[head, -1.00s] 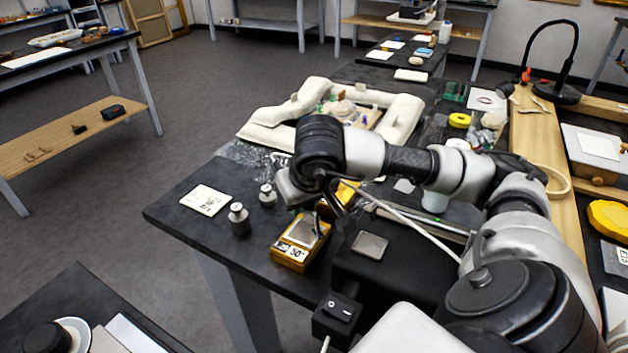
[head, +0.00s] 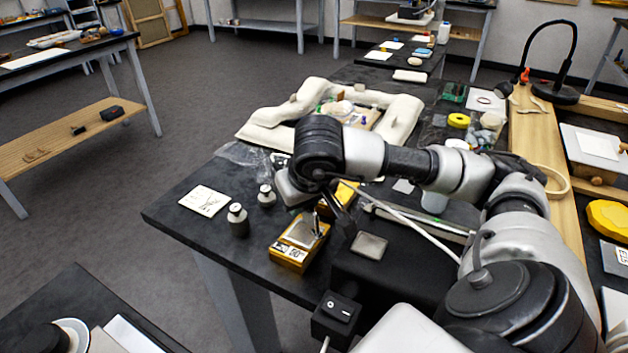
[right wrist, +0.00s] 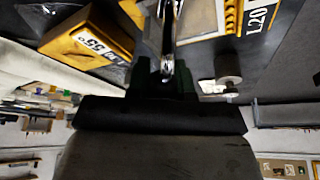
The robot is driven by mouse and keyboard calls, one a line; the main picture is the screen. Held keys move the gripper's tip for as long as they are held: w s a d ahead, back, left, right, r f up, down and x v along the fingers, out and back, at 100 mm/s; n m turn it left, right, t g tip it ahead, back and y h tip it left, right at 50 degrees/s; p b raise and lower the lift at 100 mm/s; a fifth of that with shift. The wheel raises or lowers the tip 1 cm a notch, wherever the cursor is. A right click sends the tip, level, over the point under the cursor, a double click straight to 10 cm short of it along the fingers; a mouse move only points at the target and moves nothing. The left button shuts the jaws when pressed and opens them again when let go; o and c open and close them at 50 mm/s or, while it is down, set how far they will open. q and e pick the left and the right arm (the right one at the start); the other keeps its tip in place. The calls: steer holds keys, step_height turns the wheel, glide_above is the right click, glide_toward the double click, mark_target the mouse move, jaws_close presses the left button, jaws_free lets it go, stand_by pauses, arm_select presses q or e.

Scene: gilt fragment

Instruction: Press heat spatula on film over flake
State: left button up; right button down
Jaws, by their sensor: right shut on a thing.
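My right gripper (head: 328,205) reaches down over the worktable (head: 185,235). In the right wrist view my right gripper (right wrist: 165,78) is shut on a slim metal tool, apparently the heat spatula (right wrist: 168,40). The spatula's tip is at or just above the metal plate of a yellow block marked 50° (head: 290,255); contact cannot be told. A second yellow block (head: 338,197) is partly hidden behind my gripper; a yellow block marked 55° (right wrist: 90,40) shows in the right wrist view. Clear crumpled film (head: 245,153) lies at the table's left edge. I cannot make out the flake. My left gripper is not in view.
Pale padded supports (head: 285,118) surround a small object (head: 345,108) farther back. Two metal weights (head: 237,220) and a white card (head: 204,200) stand left of the block. A grey metal plate (head: 369,245) lies to its right. The table's front-left corner is clear.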

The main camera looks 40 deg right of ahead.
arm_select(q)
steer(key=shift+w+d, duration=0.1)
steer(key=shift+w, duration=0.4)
arm_select(e)
steer(key=shift+a+f, duration=0.1)
stand_by(1.6)
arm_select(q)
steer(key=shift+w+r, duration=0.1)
arm_select(e)
steer(key=shift+r, duration=0.4)
steer(key=shift+r+p, duration=0.6)
steer(key=shift+r, duration=0.05)
steer(key=shift+w+r+p, duration=0.35)
steer(key=shift+r+p, duration=0.1)
steer(key=shift+r, duration=0.15)
steer(key=shift+w+a+r, duration=0.1)
steer(key=shift+w+r, duration=0.15)
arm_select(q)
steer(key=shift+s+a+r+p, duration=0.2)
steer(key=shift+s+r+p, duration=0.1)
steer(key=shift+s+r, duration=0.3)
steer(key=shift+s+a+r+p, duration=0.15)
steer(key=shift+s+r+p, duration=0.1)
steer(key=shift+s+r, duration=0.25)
arm_select(e)
steer(key=shift+w+a+r, duration=0.25)
steer(key=shift+w+a, duration=0.15)
steer(key=shift+w, duration=0.35)
